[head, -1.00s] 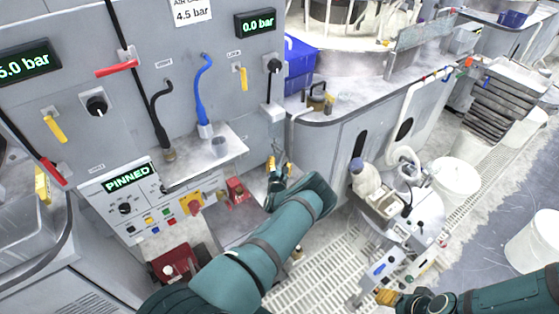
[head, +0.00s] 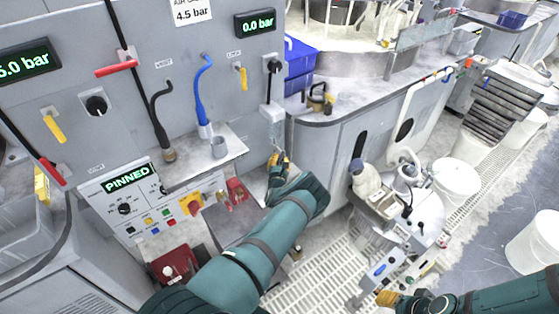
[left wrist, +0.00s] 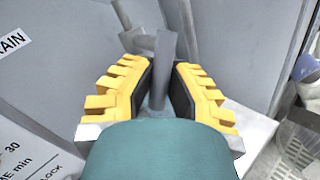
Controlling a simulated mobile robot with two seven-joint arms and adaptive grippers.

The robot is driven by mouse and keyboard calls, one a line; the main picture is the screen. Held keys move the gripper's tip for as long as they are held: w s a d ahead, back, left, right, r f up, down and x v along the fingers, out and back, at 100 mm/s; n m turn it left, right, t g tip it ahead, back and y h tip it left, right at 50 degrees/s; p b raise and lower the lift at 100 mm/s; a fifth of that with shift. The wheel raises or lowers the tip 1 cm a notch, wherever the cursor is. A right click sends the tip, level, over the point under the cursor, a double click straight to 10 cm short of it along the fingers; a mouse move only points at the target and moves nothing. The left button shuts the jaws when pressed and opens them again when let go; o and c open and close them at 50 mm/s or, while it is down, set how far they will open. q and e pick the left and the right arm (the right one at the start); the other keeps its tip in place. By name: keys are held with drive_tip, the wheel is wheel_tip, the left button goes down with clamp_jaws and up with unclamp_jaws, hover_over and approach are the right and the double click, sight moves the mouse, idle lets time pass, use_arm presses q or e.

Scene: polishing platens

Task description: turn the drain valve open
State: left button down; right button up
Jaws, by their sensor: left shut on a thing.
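The drain valve's grey handle (left wrist: 166,62) stands between the finger pads in the left wrist view, in front of a grey panel with a partly visible label ending in "AIN" (left wrist: 10,42). My left gripper (left wrist: 163,88) is shut on this handle, with yellow fingers on both sides. In the head view my left gripper (head: 279,160) is at the right end of the console, below a white box. The valve there is mostly hidden by the gripper. My right gripper (head: 386,298) shows only as yellow fingertips at the bottom, away from the valve; its opening is unclear.
A small shelf (head: 230,142) with a grey cup (head: 219,148) and a red block (head: 237,190) are left of my left gripper. The display reads "PINNED" (head: 127,179). A wheeled machine (head: 385,205) stands to the right. Floor grating (head: 315,285) lies below.

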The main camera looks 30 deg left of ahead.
use_arm(q)
drive_tip(key=shift+w+d+f+n+t+y+b, duration=0.1)
drive_tip(key=shift+w+n+t+y+b, duration=0.3)
drive_tip(key=shift+n+b, duration=1.05)
drive_tip(key=shift+w+d+f+n+t+y+b, duration=0.15)
drive_tip(key=shift+n+t+y+b, duration=0.5)
drive_tip(key=shift+b, duration=1.25)
drive_tip(key=shift+w+d+n+t+y+b, duration=0.1)
drive_tip(key=shift+w+n+t+y+b, duration=0.15)
drive_tip(key=shift+n+y+b, duration=0.9)
drive_tip(key=shift+h+b, duration=0.4)
drive_tip(key=shift+b, duration=0.15)
drive_tip(key=c, duration=0.9)
unclamp_jaws()
drive_tip(key=v, duration=1.2)
